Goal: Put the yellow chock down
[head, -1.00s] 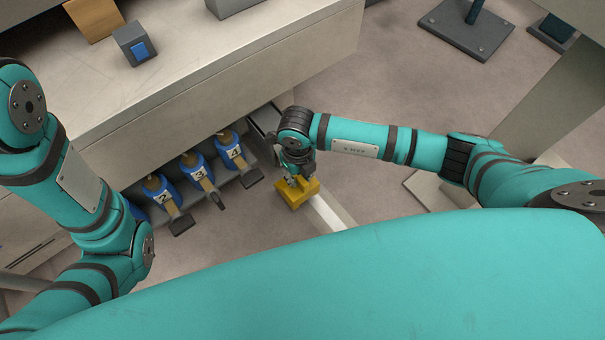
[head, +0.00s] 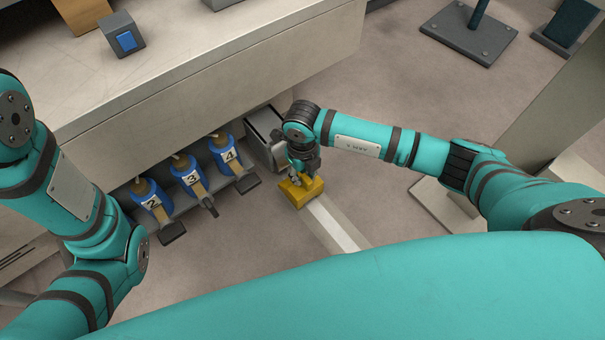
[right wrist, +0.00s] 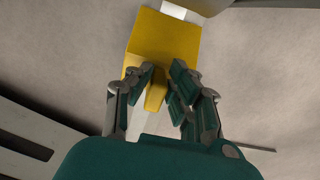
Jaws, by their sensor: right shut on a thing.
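The yellow chock (head: 311,192) is a small block with a narrow ridge that the fingers grip. My right gripper (head: 303,177) points down from above and is shut on it. In the right wrist view the fingers (right wrist: 158,85) close on the ridge, and the chock's wide body (right wrist: 165,38) extends beyond them. The chock covers part of a white strip (head: 335,228) on the floor. I cannot tell whether its underside touches the floor or the strip. My left arm shows at the left, but its gripper is out of view.
Blue pedals numbered 2 (head: 152,201), 3 (head: 187,174) and 4 (head: 224,153) stand left of the chock, below the machine's pale bench (head: 215,75). A grey box (head: 263,135) is close behind my right gripper. Open floor (head: 250,245) lies in front of the pedals.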

